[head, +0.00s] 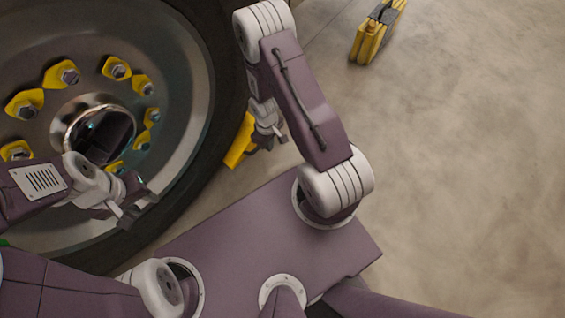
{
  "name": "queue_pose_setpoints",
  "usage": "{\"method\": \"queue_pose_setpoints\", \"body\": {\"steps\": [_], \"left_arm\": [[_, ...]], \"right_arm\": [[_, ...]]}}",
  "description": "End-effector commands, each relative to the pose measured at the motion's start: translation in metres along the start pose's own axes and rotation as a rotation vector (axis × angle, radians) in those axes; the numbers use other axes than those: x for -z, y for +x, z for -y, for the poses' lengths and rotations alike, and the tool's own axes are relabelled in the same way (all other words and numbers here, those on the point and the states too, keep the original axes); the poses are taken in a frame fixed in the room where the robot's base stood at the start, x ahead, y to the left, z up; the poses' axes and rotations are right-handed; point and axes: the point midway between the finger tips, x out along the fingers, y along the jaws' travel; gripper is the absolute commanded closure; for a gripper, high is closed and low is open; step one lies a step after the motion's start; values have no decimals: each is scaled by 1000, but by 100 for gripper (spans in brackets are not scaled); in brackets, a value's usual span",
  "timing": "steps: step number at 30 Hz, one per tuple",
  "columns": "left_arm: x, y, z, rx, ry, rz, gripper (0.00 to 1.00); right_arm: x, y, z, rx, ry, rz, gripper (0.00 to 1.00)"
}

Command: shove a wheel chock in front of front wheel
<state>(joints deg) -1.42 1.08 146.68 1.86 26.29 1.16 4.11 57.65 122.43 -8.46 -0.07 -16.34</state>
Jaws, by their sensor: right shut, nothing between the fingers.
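The large wheel (188,60) with its dark tyre fills the left of the head view. A yellow wheel chock (240,143) sits on the floor at the tyre's right side, close against it as seen from here; my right gripper hides part of it. My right gripper (272,138) is just right of this chock, shut with nothing in it; I cannot tell whether it touches the chock. My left gripper (138,212) is in front of the wheel's lower part, its fingers apart and empty.
A second yellow-and-black chock (377,32) stands on the floor at the top, right of my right arm. Yellow markers (60,75) sit on the wheel nuts around the hub (100,130). The concrete floor (460,160) on the right is clear.

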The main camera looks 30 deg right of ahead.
Motion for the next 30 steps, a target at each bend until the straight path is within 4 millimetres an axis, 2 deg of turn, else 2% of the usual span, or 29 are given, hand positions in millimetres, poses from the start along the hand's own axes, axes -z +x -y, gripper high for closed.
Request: {"method": "queue_pose_setpoints", "body": {"steps": [1,12,30], "left_arm": [[1,-8,0,0,0,0,64],[4,-33,-1,0,0,0,64],[3,-32,-1,0,0,0,64]], "right_arm": [[0,-8,0,0,0,0,100],[0,-34,0,0,0,0,100],[0,-32,0,0,0,0,100]]}}
